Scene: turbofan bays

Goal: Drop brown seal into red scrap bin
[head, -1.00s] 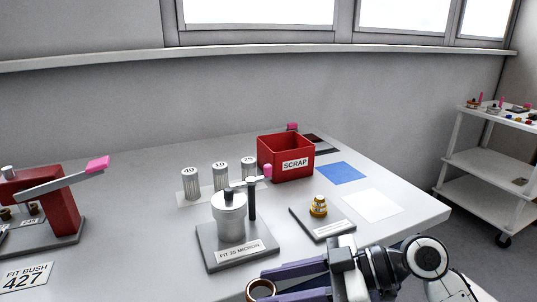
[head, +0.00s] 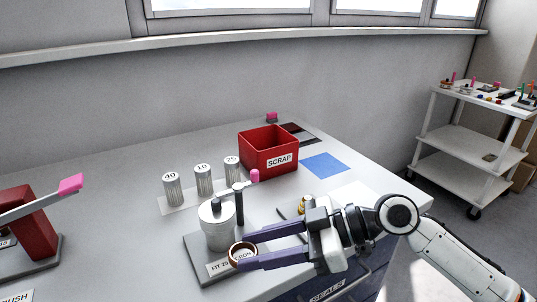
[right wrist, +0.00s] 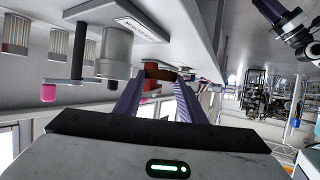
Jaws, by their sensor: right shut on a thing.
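The brown seal (head: 232,257) is a ring held between the fingertips of my right gripper (head: 243,253), which is shut on it. In the head view it appears in front of the plate labelled FIT 25 MICRON. The seal also shows as a brown band between the fingers in the right wrist view (right wrist: 160,73). The red scrap bin (head: 268,158), labelled SCRAP, stands open-topped farther back on the table, apart from the gripper. Part of my left arm with dark fingers (right wrist: 270,10) shows at the top right of the right wrist view; its jaw state is unclear.
A filter housing (head: 217,228) with an upright post (head: 239,207) stands between gripper and bin. Several filter cartridges (head: 204,180) stand left of the bin. A brass part (head: 304,204) is partly hidden behind my gripper. A blue square (head: 324,166) lies right of the bin.

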